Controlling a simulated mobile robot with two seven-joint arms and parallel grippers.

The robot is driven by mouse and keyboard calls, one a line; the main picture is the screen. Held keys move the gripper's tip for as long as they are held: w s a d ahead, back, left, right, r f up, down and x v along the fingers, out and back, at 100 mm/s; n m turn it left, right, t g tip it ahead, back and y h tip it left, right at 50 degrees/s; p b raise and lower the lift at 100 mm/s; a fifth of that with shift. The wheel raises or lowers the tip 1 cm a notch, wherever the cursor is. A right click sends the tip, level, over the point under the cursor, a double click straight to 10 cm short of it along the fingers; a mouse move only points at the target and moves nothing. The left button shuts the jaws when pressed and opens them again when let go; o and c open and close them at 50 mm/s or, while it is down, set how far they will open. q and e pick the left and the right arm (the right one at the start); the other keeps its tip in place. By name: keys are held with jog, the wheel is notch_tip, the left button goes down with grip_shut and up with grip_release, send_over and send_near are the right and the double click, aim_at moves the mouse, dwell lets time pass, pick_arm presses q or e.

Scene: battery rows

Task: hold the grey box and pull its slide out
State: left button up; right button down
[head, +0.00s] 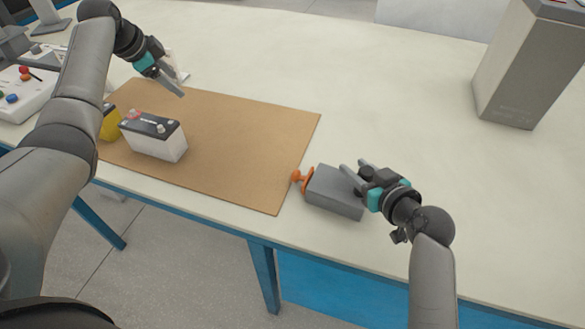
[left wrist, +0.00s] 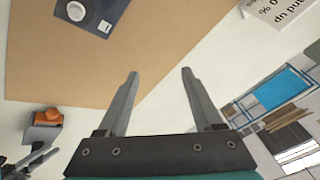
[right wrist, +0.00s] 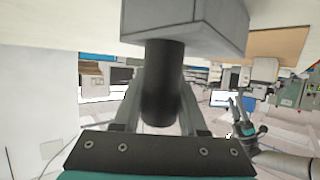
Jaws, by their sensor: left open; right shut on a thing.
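The grey box (head: 336,192) lies on the table just right of the brown mat. An orange knob (head: 299,177) sticks out of its left end, close to the box. My right gripper (head: 356,172) is at the box's right end. In the right wrist view it is shut on a black round handle (right wrist: 163,85) joined to the grey box (right wrist: 185,22). My left gripper (head: 182,88) is open and empty above the mat's far left part, well away from the knob. The left wrist view shows the orange knob (left wrist: 47,116) at lower left.
The brown mat (head: 235,150) carries a white battery with a dark top (head: 155,136) and a yellow battery (head: 110,122). A tall grey container (head: 525,70) stands at the back right. A white device with coloured buttons (head: 25,90) is at far left. The table between is clear.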

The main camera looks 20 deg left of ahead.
pick_arm(q)
jog(key=s+d+f+m+g+h, duration=0.25)
jog(key=d+m, duration=0.25)
jog(key=d, duration=0.9)
jog(key=s+d+f+m+g+h, duration=0.1)
jog(key=s+d+m+g+h, duration=0.25)
jog(key=d, duration=1.05)
jog(key=d+f, duration=0.1)
jog(key=f, duration=0.2)
jog(key=d+f+m+y, duration=0.1)
jog(key=f, duration=0.2)
jog(key=d+f+y, duration=0.1)
jog(key=f, duration=0.2)
jog(key=shift+w+d+f, duration=0.2)
jog(key=shift+d+f, duration=0.4)
jog(key=shift+f, duration=0.35)
grip_shut()
